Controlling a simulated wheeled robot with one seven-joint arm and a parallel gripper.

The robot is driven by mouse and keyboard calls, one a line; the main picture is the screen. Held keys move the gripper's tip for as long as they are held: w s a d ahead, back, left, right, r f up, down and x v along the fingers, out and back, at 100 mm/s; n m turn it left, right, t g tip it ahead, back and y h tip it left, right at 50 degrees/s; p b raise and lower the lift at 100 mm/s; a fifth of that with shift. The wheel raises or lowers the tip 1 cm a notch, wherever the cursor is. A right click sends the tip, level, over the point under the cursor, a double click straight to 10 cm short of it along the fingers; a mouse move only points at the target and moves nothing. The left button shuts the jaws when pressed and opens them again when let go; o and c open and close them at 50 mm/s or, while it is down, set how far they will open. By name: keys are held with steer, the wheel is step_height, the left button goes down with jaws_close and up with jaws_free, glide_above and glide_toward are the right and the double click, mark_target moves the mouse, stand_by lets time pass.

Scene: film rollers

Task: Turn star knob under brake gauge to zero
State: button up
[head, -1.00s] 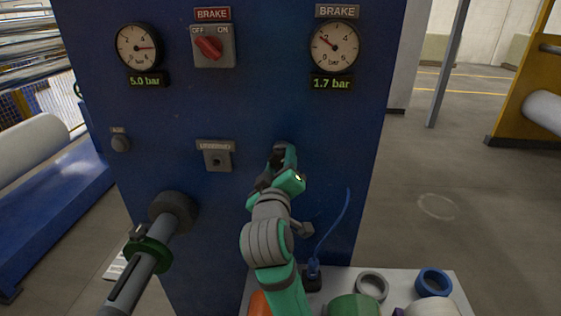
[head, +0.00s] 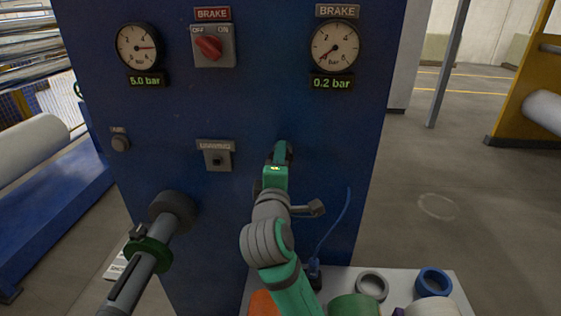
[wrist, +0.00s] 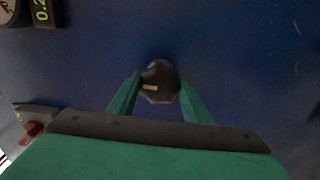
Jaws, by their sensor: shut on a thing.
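The star knob (wrist: 160,80) is a dark, lobed knob on the blue panel, seen in the wrist view with a small pale mark on its face. My gripper (wrist: 158,88) is shut on it, one green finger on each side. In the head view my gripper (head: 281,155) reaches the panel below the right gauge and hides the knob. The brake gauge (head: 334,46) is a round white dial at the panel's upper right. Its display (head: 331,83) reads 0.2 bar, and its needle points to the lower left, near the bottom of the scale.
A red switch (head: 208,47) labelled BRAKE and a second gauge (head: 139,47) reading 5.0 bar are at the upper left. A grey shaft (head: 150,255) sticks out at lower left. A blue cable (head: 336,228) hangs right of my arm, above a table with rolls (head: 434,282).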

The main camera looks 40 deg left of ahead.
steer(key=shift+f, duration=0.1)
stand_by(0.4)
steer(key=o, duration=1.1)
steer(key=shift+c, duration=0.2)
steer(key=shift+s, duration=0.1)
